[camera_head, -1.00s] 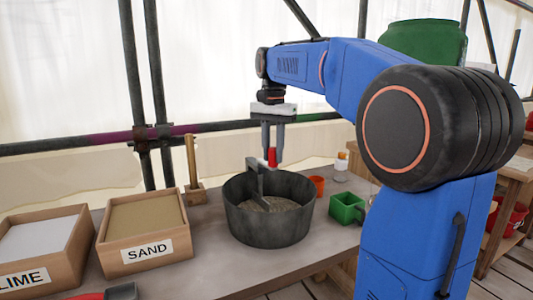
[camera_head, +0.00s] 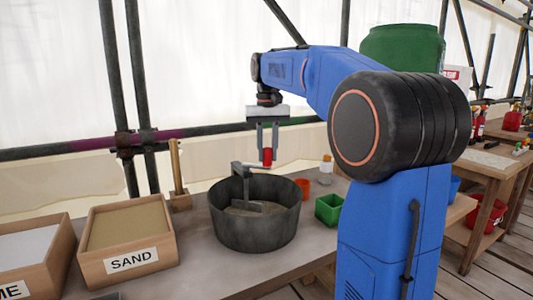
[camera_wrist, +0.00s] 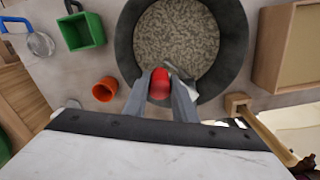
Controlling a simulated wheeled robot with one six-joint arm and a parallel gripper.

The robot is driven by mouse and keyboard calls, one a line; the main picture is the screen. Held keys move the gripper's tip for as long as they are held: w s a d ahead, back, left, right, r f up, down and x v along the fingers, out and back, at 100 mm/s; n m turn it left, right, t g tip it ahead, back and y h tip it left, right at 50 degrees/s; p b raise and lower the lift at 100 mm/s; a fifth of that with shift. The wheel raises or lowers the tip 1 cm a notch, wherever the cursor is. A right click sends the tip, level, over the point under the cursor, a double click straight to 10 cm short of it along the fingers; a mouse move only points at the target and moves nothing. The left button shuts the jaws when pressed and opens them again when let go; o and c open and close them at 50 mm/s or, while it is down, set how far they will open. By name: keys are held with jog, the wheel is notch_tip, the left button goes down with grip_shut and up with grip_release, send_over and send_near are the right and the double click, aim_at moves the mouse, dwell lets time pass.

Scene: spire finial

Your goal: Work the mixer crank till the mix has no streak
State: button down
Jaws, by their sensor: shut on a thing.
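The mixer tub (camera_head: 255,228) is a dark grey round pan standing on the bench. Its crank (camera_head: 246,172) rises over the pan, with a red handle (camera_head: 267,156) at its end and a paddle (camera_head: 246,208) down in the mix. My gripper (camera_head: 267,150) is shut on the red handle, above the pan's far rim. In the wrist view, the red handle (camera_wrist: 159,84) sits between my fingertips. The mix (camera_wrist: 176,40) there looks grey-brown and speckled with lighter bits. My fingers hide part of it, and I cannot tell whether streaks remain.
The sand box (camera_head: 125,240) and lime box (camera_head: 30,255) stand at the left. A wooden-handled tool (camera_head: 178,180) stands behind. An orange cup (camera_head: 303,187), a green box (camera_head: 329,209) and a white bottle (camera_head: 326,170) are close right of the pan.

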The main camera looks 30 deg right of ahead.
dwell(0.4)
jog(key=c, duration=1.5)
grip_release()
jog(key=shift+o, duration=0.2)
